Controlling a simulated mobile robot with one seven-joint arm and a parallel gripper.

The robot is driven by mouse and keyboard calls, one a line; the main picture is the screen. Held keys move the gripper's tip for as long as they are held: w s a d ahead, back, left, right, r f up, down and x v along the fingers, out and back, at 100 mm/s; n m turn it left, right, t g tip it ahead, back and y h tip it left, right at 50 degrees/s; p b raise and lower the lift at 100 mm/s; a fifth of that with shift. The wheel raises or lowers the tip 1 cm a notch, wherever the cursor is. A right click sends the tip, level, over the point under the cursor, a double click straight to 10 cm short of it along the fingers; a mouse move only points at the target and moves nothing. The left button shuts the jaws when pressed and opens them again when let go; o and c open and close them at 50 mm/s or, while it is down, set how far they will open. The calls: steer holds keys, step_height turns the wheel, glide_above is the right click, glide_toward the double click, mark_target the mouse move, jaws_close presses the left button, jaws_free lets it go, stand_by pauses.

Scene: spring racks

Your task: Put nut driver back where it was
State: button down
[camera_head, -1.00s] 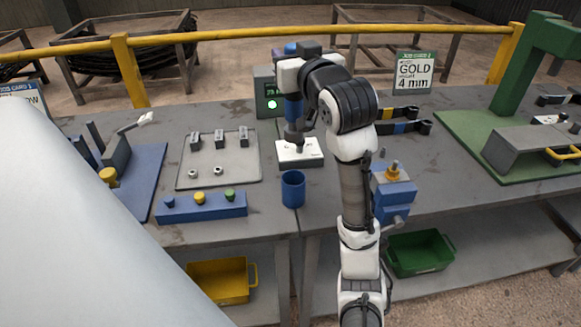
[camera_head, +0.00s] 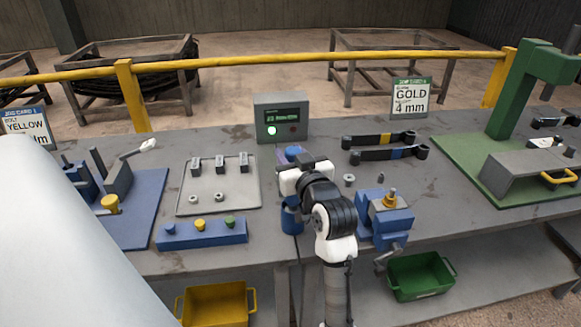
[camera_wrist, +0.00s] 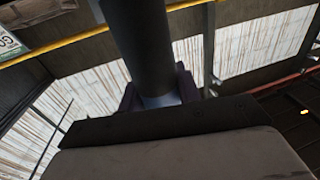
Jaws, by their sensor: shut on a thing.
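My gripper (camera_head: 291,155) is over the middle of the bench, just behind a blue cup (camera_head: 291,222). The wrist view shows its purple fingers (camera_wrist: 160,95) shut on a dark cylinder, which I take to be the nut driver (camera_wrist: 145,45). The driver runs up out of the top of that picture, so its far end is hidden. In the head view, my wrist and arm hide most of the driver. The blue cup stands upright on the bench, its top partly covered by my arm.
A tray (camera_head: 181,207) with small parts and a blue block (camera_head: 205,236) with coloured knobs lie left. A grey display box (camera_head: 281,105) stands behind my gripper. Blue vise (camera_head: 383,222) and two dark wrenches (camera_head: 385,147) are right. Bare bench lies between cup and vise.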

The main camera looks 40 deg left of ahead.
steer(key=shift+f, duration=1.8)
steer(key=shift+f, duration=0.2)
steer(key=c, duration=1)
jaws_free()
steer(key=shift+r, duration=0.1)
